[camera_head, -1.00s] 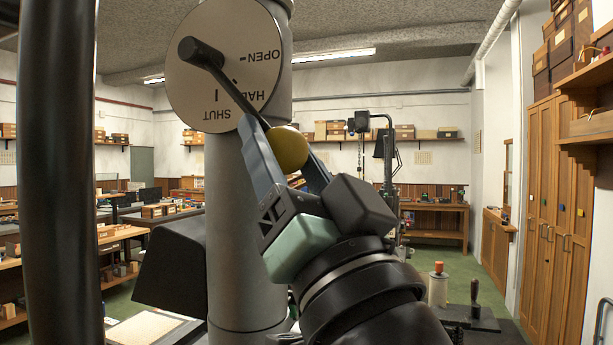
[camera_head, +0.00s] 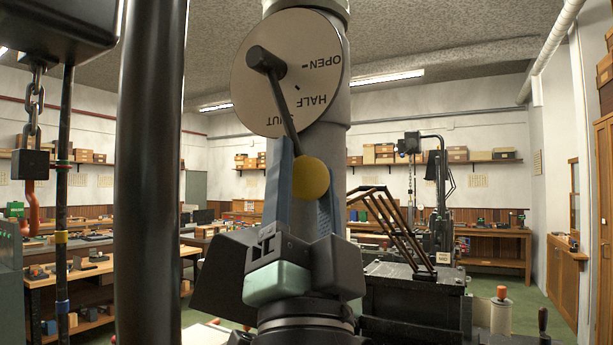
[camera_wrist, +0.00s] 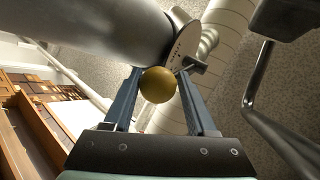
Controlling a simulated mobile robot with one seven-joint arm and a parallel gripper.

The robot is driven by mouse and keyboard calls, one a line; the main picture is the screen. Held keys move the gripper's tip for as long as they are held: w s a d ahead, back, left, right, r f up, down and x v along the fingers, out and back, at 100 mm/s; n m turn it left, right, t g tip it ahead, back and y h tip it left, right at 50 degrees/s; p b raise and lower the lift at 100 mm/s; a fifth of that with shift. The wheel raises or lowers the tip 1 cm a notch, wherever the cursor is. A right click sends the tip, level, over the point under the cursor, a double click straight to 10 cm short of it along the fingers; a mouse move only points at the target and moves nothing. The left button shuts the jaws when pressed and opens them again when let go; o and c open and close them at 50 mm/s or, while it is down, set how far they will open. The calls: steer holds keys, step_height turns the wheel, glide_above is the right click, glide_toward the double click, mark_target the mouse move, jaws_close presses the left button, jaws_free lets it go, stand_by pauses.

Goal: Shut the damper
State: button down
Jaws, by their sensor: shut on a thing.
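The damper's round plate (camera_head: 300,42) is fixed on a grey vertical pipe (camera_head: 336,150) in the head view, marked OPEN, HALF and SHUT. Its black lever (camera_head: 281,98) runs down and right from the hub, past HALF and over part of the SHUT lettering. A yellow ball knob (camera_head: 311,178) is at the lever's end. My gripper (camera_head: 304,165) is shut on the knob, with a blue finger on each side. In the wrist view, the knob (camera_wrist: 158,85) sits between the fingers, and the plate (camera_wrist: 187,45) shows edge-on beyond it.
A black post (camera_head: 150,170) stands close at left, with a hanging chain and orange hook (camera_head: 31,208) beyond it. A black box-like machine (camera_head: 412,295) with a slatted rack stands right of the pipe. Workbenches (camera_head: 485,245) line the walls.

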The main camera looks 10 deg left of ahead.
steer(key=shift+w+d, duration=0.1)
steer(key=shift+d, duration=0.05)
steer(key=shift+c, duration=1.5)
jaws_free()
steer(key=shift+f, duration=0.1)
steer(key=shift+f, duration=0.1)
steer(key=b+v, duration=0.4)
steer(key=v, duration=0.8)
steer(key=shift+s+f+b, duration=0.2)
steer(key=shift+s+b, duration=0.1)
steer(key=shift+b, duration=0.1)
steer(key=shift+c, duration=0.3)
